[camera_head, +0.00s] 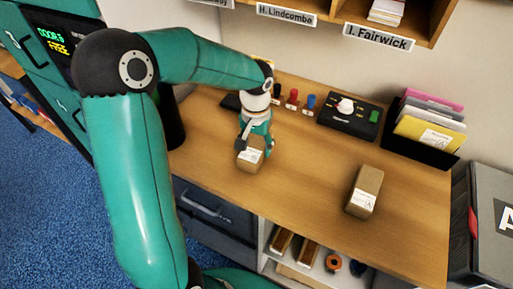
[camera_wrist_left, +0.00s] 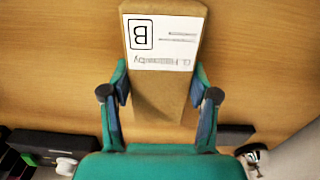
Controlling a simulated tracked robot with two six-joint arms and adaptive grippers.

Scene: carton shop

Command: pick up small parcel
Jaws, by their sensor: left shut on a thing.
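The small parcel (camera_head: 249,161) is a brown box with a white label, at the middle of the wooden desk. My left gripper (camera_head: 254,147) points down over it and is shut on it, with one finger on each side. In the left wrist view the parcel (camera_wrist_left: 166,82) sits between both fingers of the gripper (camera_wrist_left: 160,84), its label marked B facing the camera. I cannot tell whether the parcel touches the desk. My right gripper is not in view.
Another brown parcel (camera_head: 364,192) lies on the desk (camera_head: 310,165) to the right. A black control box (camera_head: 349,117), small coloured stampers (camera_head: 294,98) and a black tray of envelopes (camera_head: 400,136) stand along the back. The desk between the two parcels is clear.

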